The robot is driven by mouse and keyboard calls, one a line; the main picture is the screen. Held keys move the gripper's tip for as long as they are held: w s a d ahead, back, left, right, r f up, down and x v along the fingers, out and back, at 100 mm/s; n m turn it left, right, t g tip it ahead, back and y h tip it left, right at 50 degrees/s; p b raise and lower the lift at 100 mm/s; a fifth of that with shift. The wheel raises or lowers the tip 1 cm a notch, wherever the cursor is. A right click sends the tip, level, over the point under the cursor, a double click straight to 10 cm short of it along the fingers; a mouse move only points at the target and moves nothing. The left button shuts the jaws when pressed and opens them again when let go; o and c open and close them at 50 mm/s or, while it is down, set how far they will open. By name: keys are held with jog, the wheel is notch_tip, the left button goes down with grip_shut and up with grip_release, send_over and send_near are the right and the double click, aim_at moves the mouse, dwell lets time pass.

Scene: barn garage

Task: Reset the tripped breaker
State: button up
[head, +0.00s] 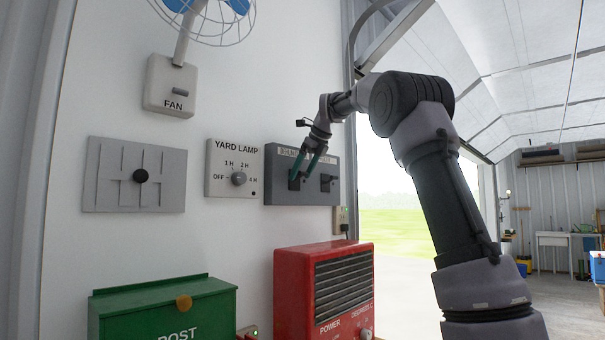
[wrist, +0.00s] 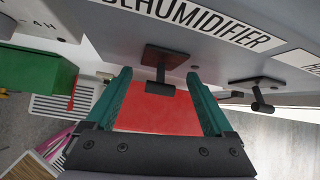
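The grey breaker panel (head: 275,190) is on the white wall, left of the doorway. It has a left lever (head: 294,183) and a right lever (head: 326,183), both black. In the wrist view the left lever (wrist: 160,87) stands under a label reading "DEHUMIDIFIER", partly cut off; the right lever (wrist: 262,104) is under another cut-off label. My gripper (head: 304,170) is at the panel front. In the wrist view its teal fingers (wrist: 160,78) are open, with the left lever between their tips and gaps on both sides. I cannot tell which lever is tripped.
A yard lamp dial (head: 238,179), a slotted lever plate (head: 110,190) and a fan switch (head: 170,88) are on the wall to the left. The doorway at right is open.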

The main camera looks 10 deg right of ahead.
jog(key=v, duration=1)
jog(key=shift+s+d+r, duration=0.2)
jog(key=shift+s+r, duration=0.05)
jog(key=s+d+f+n, duration=0.1)
jog(key=s+f+n, duration=0.4)
jog(key=s, duration=0.3)
jog(key=s+d+f+n, duration=0.2)
jog(key=s+f+n, duration=0.2)
jog(key=s+n, duration=0.3)
jog(key=s+f+n+h, duration=0.1)
jog(key=s+f+n, duration=1)
jog(key=s+f, duration=0.7)
notch_tip(320, 180, down, 4)
jog(key=shift+s+d+r+h, duration=0.15)
jog(key=shift+s+d+h, duration=0.1)
jog(key=shift+s+h, duration=0.05)
